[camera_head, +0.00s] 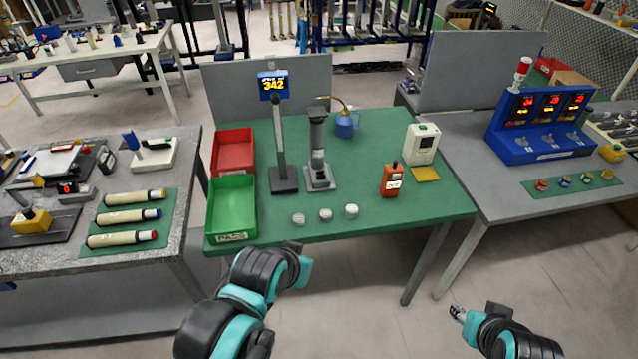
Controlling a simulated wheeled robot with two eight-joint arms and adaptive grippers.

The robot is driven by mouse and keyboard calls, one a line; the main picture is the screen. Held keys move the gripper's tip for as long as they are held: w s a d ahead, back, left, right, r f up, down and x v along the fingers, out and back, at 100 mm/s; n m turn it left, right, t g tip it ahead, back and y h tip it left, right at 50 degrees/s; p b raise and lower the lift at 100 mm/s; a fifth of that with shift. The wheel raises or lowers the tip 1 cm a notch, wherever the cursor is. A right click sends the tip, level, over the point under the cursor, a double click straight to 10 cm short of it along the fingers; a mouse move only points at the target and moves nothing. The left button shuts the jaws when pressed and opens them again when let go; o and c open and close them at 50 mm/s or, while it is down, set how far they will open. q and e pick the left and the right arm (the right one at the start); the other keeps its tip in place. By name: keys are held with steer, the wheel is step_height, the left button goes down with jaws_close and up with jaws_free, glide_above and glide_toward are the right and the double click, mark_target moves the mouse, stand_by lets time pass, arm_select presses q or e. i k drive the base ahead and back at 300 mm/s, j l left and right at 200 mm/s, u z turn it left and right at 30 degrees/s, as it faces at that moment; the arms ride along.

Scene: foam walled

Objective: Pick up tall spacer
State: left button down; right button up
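Three small whitish round pieces stand in a row near the front of the green-topped table: a left one (298,219), a middle one (325,215) and a right one (351,211). They may be spacers, but I cannot tell which is the tall one. My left arm reaches up to just in front of the table's front edge, and its gripper (293,248) is mostly hidden by the wrist. My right gripper (458,313) is low over the floor at the lower right, apart from the table. Its fingers are too small to read.
On the green-topped table (420,212) are a red bin (233,152), a green bin (232,208), a grey column stand (317,150), a sign post (279,150), a blue flask (345,124), an orange device (391,180) and a white box (422,143). Its front right is clear.

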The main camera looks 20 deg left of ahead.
mark_target(351, 210)
steer(key=i+j+u, duration=0.5)
steer(key=i+j, duration=0.25)
